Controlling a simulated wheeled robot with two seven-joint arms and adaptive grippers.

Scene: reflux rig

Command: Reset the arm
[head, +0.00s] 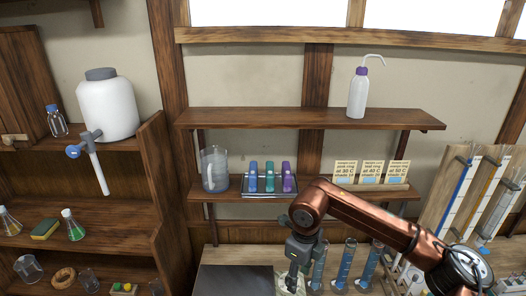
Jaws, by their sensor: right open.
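My right arm (370,217), copper-coloured, reaches in from the lower right and bends down at its wrist. My right gripper (294,280) is dark grey, points down and is open. It hangs over the bench near the bottom of the view, just left of several blue cylinders. I see nothing held in it, but its tips are small and partly lost against the bench. My left gripper is not in view.
Blue graduated cylinders (345,265) stand close right of the gripper. A dark plate (235,281) lies left of it. Above, a lower shelf holds a jug (214,170), coloured bottles (270,177) and cards (371,172). A wash bottle (358,95) stands on the upper shelf.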

